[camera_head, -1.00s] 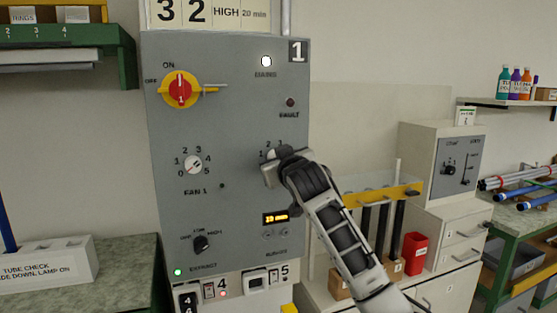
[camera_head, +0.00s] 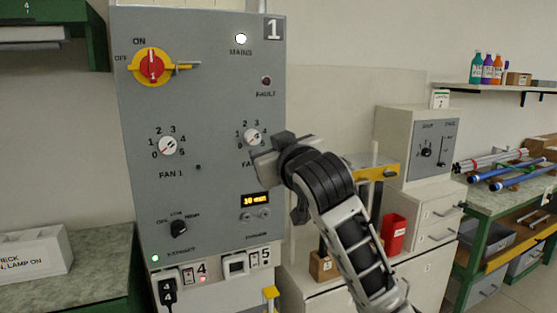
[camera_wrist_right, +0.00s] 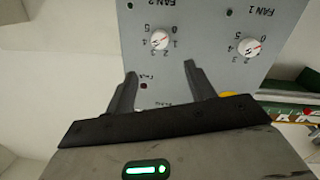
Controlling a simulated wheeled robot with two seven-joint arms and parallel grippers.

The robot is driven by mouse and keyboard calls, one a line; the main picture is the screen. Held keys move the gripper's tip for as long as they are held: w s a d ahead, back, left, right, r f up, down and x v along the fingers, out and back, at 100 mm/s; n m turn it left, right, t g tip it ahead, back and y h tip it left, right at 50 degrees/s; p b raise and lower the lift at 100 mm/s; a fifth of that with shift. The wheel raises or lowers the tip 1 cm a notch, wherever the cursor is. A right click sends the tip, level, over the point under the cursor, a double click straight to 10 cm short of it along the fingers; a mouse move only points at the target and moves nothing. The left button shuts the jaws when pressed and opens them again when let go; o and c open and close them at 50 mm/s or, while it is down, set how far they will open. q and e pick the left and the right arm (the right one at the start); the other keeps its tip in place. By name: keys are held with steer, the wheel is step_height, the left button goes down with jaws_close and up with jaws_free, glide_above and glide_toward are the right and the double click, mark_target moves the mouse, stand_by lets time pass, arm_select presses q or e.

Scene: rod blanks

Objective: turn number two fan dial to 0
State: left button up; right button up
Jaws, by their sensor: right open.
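The number two fan dial (camera_head: 252,136) is a small white knob on the grey control panel (camera_head: 215,100), right of the fan 1 dial. It also shows upside down in the right wrist view (camera_wrist_right: 159,40), under its FAN 2 label. A slanted red line crosses its face; which end points at a number is hard to tell. My right gripper (camera_head: 266,160) is just below and right of this dial in the head view, hiding part of its label. In the right wrist view its fingers (camera_wrist_right: 161,72) are spread and empty, apart from the dial. My left gripper is not in view.
The fan 1 dial (camera_head: 168,145), the red mains switch (camera_head: 151,66) and a black extract knob (camera_head: 179,228) are on the same panel. A lit timer display (camera_head: 255,199) sits below the gripper. A white cabinet (camera_head: 410,150) stands to the right.

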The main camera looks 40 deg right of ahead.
steer(key=shift+v, duration=1.4)
steer(key=shift+f, duration=0.1)
steer(key=a+f+n+g+y, duration=0.2)
steer(key=a+f+y, duration=0.15)
steer(key=f, duration=1.05)
steer(key=a+f+n+g+y, duration=0.15)
steer(key=a+f, duration=0.35)
steer(key=f, duration=0.8)
steer(key=s+a+f+g+y, duration=0.1)
steer(key=s+a+f, duration=0.4)
steer(key=s+f, duration=0.4)
steer(key=s+a+f+g+y, duration=0.2)
steer(key=s+a+f, duration=0.3)
steer(key=s+f, duration=0.5)
step_height(320, 180, down, 2)
steer(key=shift+a+f, duration=0.2)
steer(key=shift+a, duration=0.1)
steer(key=shift+m, duration=0.25)
